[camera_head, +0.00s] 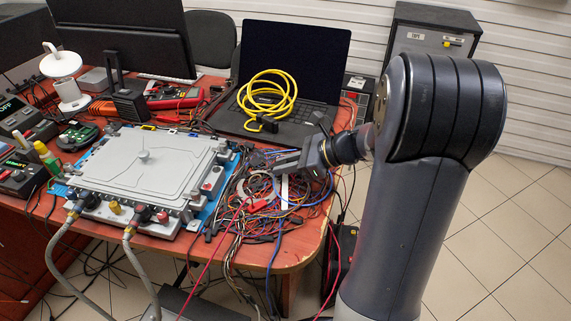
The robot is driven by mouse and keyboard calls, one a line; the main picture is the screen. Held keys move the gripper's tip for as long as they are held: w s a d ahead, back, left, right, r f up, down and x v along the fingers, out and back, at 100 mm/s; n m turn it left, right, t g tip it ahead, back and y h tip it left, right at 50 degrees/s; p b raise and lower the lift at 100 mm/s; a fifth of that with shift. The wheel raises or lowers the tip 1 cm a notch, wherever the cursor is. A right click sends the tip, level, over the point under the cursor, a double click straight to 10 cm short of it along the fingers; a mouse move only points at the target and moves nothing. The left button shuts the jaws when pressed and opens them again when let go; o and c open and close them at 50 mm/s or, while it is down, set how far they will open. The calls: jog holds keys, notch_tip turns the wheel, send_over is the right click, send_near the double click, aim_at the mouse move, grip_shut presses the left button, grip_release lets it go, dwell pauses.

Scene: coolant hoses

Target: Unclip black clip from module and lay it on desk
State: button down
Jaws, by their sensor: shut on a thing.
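The module is a flat grey plate (125,165) with a small knob on top, lying on a blue mat at the desk's left front. Dark and red fittings sit along its front edge, with two grey hoses attached. My gripper (279,165) reaches in from the right, pointing left, low over the wire tangle and apart from the module's right side. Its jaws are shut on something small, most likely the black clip. The jaws and dark wires largely hide it, and its outline cannot be made out. Whether it touches the desk cannot be told.
The red-brown desk (262,255) is covered with tangled wires (255,200) under my gripper. Bare desk shows along the front edge. An open laptop (290,75) with a coiled yellow cable (268,97) stands behind. Monitor, lamp (65,75) and meters crowd the back left.

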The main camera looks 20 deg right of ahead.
jog(key=shift+f+b, duration=0.3)
jog(key=shift+f, duration=0.3)
jog(key=c, duration=1.3)
grip_release()
jog(key=shift+o, duration=0.2)
jog(key=shift+r, duration=0.1)
jog(key=p+v, duration=0.2)
jog(key=v, duration=0.8)
jog(key=shift+s+d+r, duration=0.1)
jog(key=shift+s+d, duration=0.1)
jog(key=shift+d, duration=0.15)
jog(key=shift+a, duration=0.1)
